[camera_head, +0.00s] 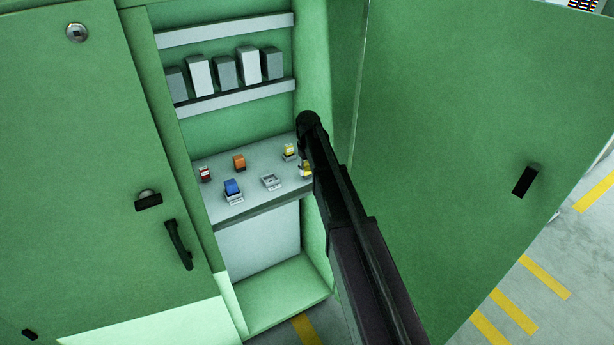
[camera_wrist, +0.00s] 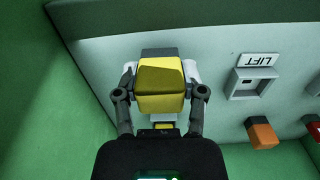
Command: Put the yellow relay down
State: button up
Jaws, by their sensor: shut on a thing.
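A yellow relay (camera_wrist: 160,85) is held between the two fingers of my gripper (camera_wrist: 159,80) in the wrist view. In the head view the held relay (camera_head: 306,169) shows only partly beside my arm, at the right front of the shelf (camera_head: 225,210). A dark grey part shows behind it; I cannot tell whether it touches the shelf or a socket. An empty socket with a LIFT label (camera_wrist: 250,83) lies to its right in the wrist view; an empty socket (camera_head: 270,181) also shows in the head view. A second yellow relay (camera_head: 290,151) stands farther back on the shelf.
A blue relay (camera_head: 232,188), an orange relay (camera_head: 239,162) and a red relay (camera_head: 204,173) stand on the shelf's left part. Several grey modules (camera_head: 225,72) sit above. The green cabinet wall and open door (camera_head: 450,130) are close on the right.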

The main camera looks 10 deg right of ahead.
jog(key=shift+f+b, duration=0.4)
jog(key=shift+f, duration=0.3)
jog(key=shift+f, duration=0.1)
jog(key=o, duration=1.1)
jog(key=shift+o, duration=0.2)
notch_tip(320, 180, up, 12)
jog(key=p, duration=1.2)
